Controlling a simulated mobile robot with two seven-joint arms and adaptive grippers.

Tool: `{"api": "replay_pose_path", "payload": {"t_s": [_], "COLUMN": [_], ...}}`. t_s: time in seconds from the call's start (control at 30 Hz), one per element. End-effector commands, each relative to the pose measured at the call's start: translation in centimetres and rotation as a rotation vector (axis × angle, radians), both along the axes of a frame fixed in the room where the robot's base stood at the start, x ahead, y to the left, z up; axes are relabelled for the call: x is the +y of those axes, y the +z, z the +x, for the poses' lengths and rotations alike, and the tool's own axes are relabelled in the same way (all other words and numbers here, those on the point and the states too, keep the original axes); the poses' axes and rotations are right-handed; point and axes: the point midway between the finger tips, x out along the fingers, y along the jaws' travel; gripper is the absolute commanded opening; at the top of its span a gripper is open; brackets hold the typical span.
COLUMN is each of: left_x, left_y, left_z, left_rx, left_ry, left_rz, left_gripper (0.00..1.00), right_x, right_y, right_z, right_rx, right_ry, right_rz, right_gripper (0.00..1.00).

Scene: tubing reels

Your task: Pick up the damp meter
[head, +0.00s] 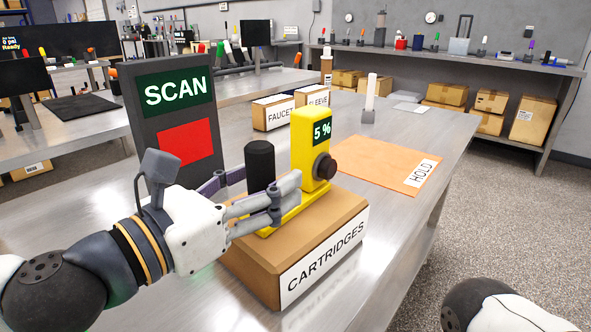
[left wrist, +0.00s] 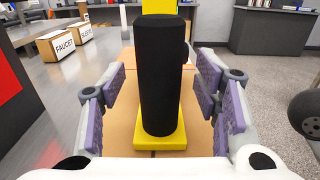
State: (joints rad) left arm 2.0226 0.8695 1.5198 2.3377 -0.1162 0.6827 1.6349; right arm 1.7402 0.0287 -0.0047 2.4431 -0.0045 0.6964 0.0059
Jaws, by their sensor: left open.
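The damp meter (head: 311,152) is a yellow device with a dark green "5 %" display and a black knob on its side. Its upright black cylindrical grip (head: 260,163) rises from the same yellow base. It stands on a brown box labelled CARTRIDGES (head: 325,262). My left gripper (head: 264,188) is open, with its fingers on either side of the black grip. In the left wrist view the black grip (left wrist: 161,75) stands between the purple finger pads, with a visible gap on each side. The grip hides most of the yellow body there. My right gripper is out of view.
A dark SCAN panel (head: 170,118) with a red square stands behind my left gripper. FAUCET (head: 273,113) and SLEEVE (head: 312,96) boxes stand farther back. An orange HOLD mat (head: 382,163) lies right of the meter, bare apart from its label. A white cylinder (head: 371,92) stands beyond it.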

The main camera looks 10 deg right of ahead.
Motion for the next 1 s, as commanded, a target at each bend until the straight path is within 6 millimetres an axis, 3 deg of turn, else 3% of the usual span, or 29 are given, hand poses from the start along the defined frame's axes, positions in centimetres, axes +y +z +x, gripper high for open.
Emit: {"api": "replay_pose_path", "payload": {"t_s": [0.3, 0.53, 0.8, 1.0], "left_x": [-3.7, -3.9, -3.9, -3.9], "left_y": [0.1, -0.1, -0.1, 0.0], "left_z": [3.6, 3.9, 3.9, 3.9], "left_rx": [0.0, 0.001, 0.001, 0.0], "left_ry": [-0.001, 0.0, 0.0, 0.0], "left_rz": [0.0, 0.0, 0.001, 0.0], "left_gripper": [0.57, 0.57, 0.0, 0.0], "right_x": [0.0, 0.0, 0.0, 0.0], "right_y": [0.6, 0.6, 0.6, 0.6], "right_z": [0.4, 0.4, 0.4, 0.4], "right_rx": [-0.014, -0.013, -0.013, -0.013], "right_ry": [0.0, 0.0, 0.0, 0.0], "right_rz": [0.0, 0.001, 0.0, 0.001], "right_gripper": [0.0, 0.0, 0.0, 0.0]}}
